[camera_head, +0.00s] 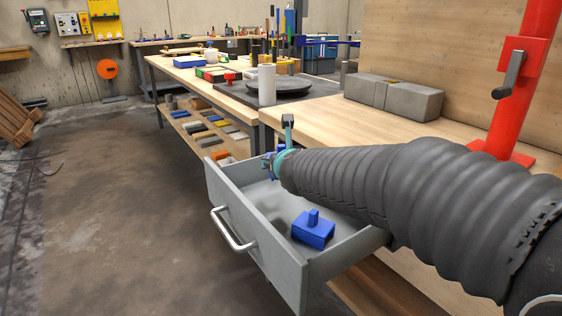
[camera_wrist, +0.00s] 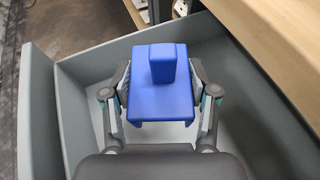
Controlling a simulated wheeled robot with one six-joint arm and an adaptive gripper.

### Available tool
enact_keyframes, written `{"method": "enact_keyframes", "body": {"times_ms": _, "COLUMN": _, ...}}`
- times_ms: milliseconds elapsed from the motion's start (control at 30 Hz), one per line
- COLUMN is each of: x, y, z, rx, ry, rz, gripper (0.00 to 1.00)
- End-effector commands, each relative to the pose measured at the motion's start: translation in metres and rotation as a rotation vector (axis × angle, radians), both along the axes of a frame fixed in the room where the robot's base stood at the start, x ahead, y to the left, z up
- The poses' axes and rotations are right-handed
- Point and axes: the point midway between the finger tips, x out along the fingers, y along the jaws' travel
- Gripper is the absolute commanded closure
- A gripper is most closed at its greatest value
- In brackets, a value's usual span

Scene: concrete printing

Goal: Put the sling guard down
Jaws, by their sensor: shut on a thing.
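My gripper (camera_wrist: 160,82) is shut on a blue sling guard (camera_wrist: 160,103), a block with a raised square knob, with one finger on each side of it. In the head view my gripper (camera_head: 276,162) is at the far end of an open grey drawer (camera_head: 284,244), and my arm hides most of the held guard. In the wrist view the drawer's walls surround the guard. I cannot tell whether it touches the drawer floor. A second blue guard (camera_head: 313,230) lies in the drawer's near part, knob up.
The drawer sticks out from under a wooden bench (camera_head: 390,125) that carries grey concrete blocks (camera_head: 393,97). A red post (camera_head: 519,80) stands at the right. A white cylinder (camera_head: 267,85) stands on the farther bench. The concrete floor (camera_head: 130,190) at left is mostly clear.

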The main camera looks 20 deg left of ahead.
Motion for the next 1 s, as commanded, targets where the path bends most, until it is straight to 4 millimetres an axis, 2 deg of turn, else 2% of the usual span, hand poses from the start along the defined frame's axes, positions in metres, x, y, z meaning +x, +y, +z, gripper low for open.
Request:
{"method": "enact_keyframes", "body": {"times_ms": 433, "x": -0.001, "y": 0.001, "z": -0.018, "rx": 0.003, "ry": 0.004, "rz": 0.007, "gripper": 0.83}}
{"method": "enact_keyframes", "body": {"times_ms": 1000, "x": -0.001, "y": 0.001, "z": -0.071, "rx": 0.001, "ry": 0.003, "rz": 0.006, "gripper": 0.83}}
